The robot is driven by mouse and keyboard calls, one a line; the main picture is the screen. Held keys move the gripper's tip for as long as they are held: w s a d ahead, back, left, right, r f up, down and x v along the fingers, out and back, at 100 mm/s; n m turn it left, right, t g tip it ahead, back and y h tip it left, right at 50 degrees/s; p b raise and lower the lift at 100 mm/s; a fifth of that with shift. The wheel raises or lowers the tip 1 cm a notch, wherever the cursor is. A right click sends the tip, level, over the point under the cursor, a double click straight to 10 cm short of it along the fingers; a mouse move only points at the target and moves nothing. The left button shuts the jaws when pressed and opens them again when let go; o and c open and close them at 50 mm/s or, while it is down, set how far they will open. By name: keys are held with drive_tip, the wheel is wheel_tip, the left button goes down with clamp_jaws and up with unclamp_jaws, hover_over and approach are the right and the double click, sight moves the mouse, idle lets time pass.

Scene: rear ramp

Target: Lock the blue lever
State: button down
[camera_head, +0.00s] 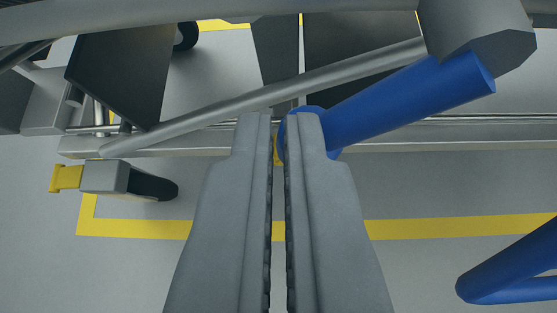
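A blue lever (400,100) runs from the upper right down to a rounded blue end (333,150) near the picture's middle. My gripper (279,115) points away from the camera, its two grey fingers almost together. A narrow gap runs between them, and no object shows held in it. The right fingertip overlaps the rounded blue end in the picture and hides part of it. I cannot tell whether the finger touches it. The lever's upper end lies by a grey block (480,35).
A slanted grey bar (260,98) and a horizontal rail (430,135) cross behind the fingertips. A grey and yellow part (95,177) is at left. Another blue bar (515,270) is at lower right. The grey floor has yellow lines (440,228).

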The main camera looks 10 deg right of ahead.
drive_tip(key=shift+s+f, duration=0.15)
drive_tip(key=shift+f, duration=0.35)
idle(0.4)
drive_tip(key=shift+d, duration=0.1)
